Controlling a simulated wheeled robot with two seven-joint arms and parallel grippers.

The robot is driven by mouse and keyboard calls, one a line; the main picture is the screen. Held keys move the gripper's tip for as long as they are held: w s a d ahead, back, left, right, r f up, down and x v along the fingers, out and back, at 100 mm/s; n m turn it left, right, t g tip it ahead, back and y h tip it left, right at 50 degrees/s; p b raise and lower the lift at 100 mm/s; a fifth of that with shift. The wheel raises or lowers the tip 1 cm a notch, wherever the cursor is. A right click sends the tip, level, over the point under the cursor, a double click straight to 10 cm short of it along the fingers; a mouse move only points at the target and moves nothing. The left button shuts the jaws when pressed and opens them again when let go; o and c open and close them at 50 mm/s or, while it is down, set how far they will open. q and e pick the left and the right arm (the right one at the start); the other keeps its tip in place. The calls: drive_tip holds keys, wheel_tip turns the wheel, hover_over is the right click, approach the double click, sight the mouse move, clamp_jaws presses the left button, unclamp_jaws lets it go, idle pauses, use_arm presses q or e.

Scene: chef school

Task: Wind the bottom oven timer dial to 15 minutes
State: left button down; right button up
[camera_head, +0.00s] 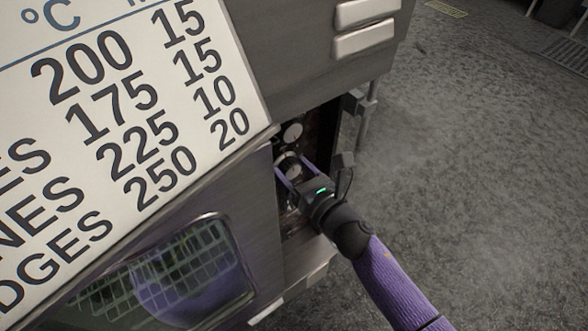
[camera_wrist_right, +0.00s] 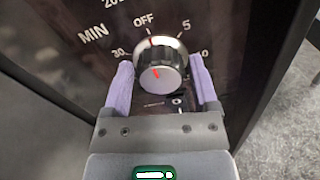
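In the head view, two round dials sit on a dark panel in the oven's side recess. The upper dial (camera_head: 292,132) is uncovered. The lower dial (camera_head: 291,161) is at my right gripper. In the right wrist view, the timer dial (camera_wrist_right: 161,70) is silver and black, marked MIN, with OFF, 5 and 30 readable around it. Its red marks are at the top, near OFF. My right gripper (camera_wrist_right: 161,75) has its two purple fingers spread, one on each side of the dial. Whether they touch it is unclear. My left gripper is out of view.
A large white chart (camera_head: 120,110) with temperatures and times covers the upper left. Below it is a glass oven door (camera_head: 190,270) with a rack behind it. A metal post (camera_head: 366,115) stands at the recess's right edge. The grey floor (camera_head: 480,180) at right is clear.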

drive_tip(key=c, duration=0.9)
